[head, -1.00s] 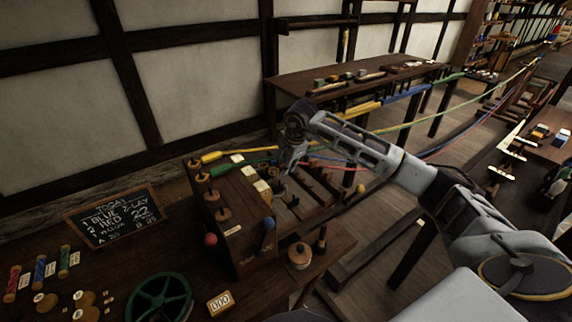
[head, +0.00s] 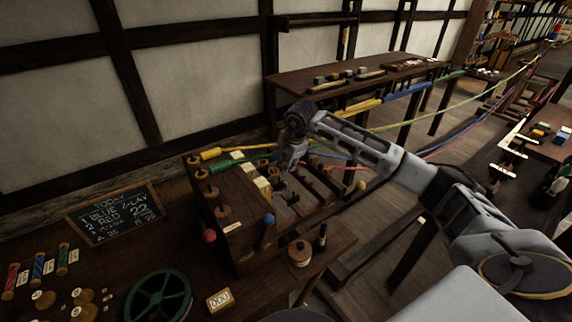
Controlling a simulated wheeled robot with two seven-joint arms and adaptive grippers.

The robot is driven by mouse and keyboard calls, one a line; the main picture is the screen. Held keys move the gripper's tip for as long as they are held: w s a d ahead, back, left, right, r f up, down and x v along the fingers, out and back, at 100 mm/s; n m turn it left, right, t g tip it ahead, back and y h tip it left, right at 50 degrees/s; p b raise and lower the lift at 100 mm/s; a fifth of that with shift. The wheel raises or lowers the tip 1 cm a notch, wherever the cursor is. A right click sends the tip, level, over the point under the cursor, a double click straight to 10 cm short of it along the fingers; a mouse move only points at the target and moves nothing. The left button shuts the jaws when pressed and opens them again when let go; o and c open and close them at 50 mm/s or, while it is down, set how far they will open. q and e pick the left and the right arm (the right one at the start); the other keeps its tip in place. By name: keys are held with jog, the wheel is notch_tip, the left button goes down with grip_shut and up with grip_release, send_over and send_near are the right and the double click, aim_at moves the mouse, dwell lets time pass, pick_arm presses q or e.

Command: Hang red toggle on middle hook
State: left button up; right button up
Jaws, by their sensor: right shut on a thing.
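My right gripper (head: 289,170) reaches in from the right over the far side of the dark wooden hook block (head: 245,240). It is shut, and the thing in its jaws is mostly hidden; a red strand (head: 335,167) runs up to it, so it appears to be the red toggle. The yellow toggle (head: 210,153) and green toggle (head: 221,166) are at the block's upper left, their strands running right behind the gripper. The hooks behind the gripper are too small to tell apart. My left gripper is not in view.
A chalkboard (head: 113,214), green wheel (head: 158,298) and counter (head: 219,301) are on the bench. Coloured strands stretch away to the upper right.

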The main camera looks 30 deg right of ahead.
jog(key=shift+f+b, duration=0.3)
dwell(0.5)
jog(key=o, duration=0.9)
jog(key=shift+o, duration=0.2)
jog(key=shift+r, duration=0.15)
